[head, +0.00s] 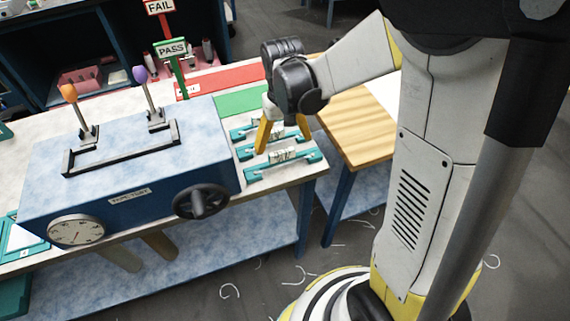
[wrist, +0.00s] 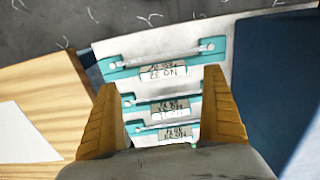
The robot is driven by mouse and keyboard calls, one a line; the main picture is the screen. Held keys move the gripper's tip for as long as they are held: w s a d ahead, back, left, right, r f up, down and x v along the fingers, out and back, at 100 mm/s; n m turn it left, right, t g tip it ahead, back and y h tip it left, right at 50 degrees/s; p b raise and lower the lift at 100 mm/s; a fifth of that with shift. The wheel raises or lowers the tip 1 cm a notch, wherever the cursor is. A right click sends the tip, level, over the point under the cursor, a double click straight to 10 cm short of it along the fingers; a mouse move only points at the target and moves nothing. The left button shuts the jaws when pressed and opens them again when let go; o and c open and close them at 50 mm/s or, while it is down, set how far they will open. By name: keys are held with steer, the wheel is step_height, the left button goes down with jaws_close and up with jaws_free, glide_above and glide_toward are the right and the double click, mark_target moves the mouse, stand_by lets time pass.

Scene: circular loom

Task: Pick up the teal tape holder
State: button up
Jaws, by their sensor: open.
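Three teal tape holders lie in a row on the right end of the bench, each with a pale printed label at its middle. In the head view, the nearest teal tape holder (head: 300,157) lies by the bench's front edge, with two more behind it. In the wrist view, the far holder (wrist: 125,68), the middle holder (wrist: 135,107) and the lowest holder (wrist: 136,128) all show. My gripper (head: 284,143) points down above the row, open, with nothing between its yellow fingers. In the wrist view, its fingertips (wrist: 161,80) flank the row. Whether they touch any holder I cannot tell.
A blue tape-test box (head: 130,200) with a handwheel (head: 201,201) and two levers stands left of the holders. A green mat (head: 240,99) and a red mat (head: 228,78) lie behind. A wooden table (head: 355,125) stands to the right, across a gap.

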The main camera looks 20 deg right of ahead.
mark_target(282, 152)
steer(key=f, duration=0.1)
steer(key=f+b, duration=0.1)
steer(key=f, duration=0.1)
steer(key=f+b, duration=0.1)
steer(key=f, duration=0.1)
steer(key=shift+s+a, duration=0.1)
steer(key=shift+a, duration=0.15)
steer(key=shift+c, duration=0.4)
steer(key=c, duration=1.2)
steer(key=shift+r, duration=0.1)
step_height(282, 152, up, 4)
steer(key=shift+f+p, duration=0.1)
steer(key=shift+p, duration=0.85)
steer(key=s+d+r+p, duration=0.1)
steer(key=s+d+r, duration=0.1)
steer(key=s, duration=0.1)
steer(key=s+d+r+p, duration=0.1)
steer(key=s+d+r, duration=0.1)
steer(key=s, duration=0.1)
steer(key=s+d+r+p, duration=0.1)
steer(key=s+d+r, duration=0.1)
steer(key=s+r, duration=0.1)
steer(key=shift+s+d+p, duration=0.2)
steer(key=shift+s+p, duration=0.1)
steer(key=shift+s, duration=0.1)
